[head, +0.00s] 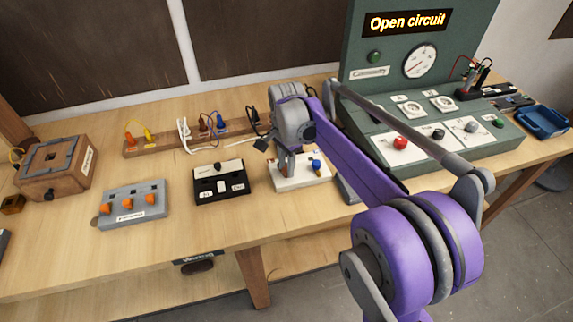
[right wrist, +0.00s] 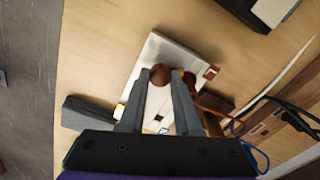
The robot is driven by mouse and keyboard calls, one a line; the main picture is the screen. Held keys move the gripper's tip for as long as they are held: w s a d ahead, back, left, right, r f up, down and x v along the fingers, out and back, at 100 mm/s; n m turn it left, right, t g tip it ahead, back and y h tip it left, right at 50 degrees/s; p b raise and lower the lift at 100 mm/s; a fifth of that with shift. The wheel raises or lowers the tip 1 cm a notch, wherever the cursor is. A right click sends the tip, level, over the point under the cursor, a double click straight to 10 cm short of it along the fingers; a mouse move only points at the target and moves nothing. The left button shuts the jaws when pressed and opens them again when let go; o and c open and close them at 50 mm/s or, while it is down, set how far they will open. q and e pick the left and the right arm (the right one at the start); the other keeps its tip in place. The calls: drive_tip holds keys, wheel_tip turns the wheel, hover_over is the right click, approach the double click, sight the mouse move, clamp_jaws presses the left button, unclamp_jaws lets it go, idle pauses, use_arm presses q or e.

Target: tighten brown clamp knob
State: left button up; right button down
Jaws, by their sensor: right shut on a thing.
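The white terminal block (head: 304,182) stands on the workbench, with a blue knob (head: 317,165) at its right. My right gripper (head: 284,165) reaches down over the block's left part. In the right wrist view, the round brown clamp knob (right wrist: 160,74) sits between the fingertips of my right gripper (right wrist: 167,82), which is shut on it. The white block (right wrist: 168,52) shows beyond and between the fingers. My left gripper is not in view.
A black switch box (head: 220,188) stands left of the block, and a grey box with orange knobs (head: 133,206) farther left. A wooden rack with wires (head: 165,145) lies behind. The green test panel (head: 450,145) displays "Open circuit". Bare bench lies in front.

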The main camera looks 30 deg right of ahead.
drive_tip(key=shift+m, duration=2.2)
drive_tip(key=c, duration=0.9)
unclamp_jaws()
wheel_tip(320, 180, up, 11)
drive_tip(key=shift+p, duration=0.4)
drive_tip(key=shift+f, duration=0.1)
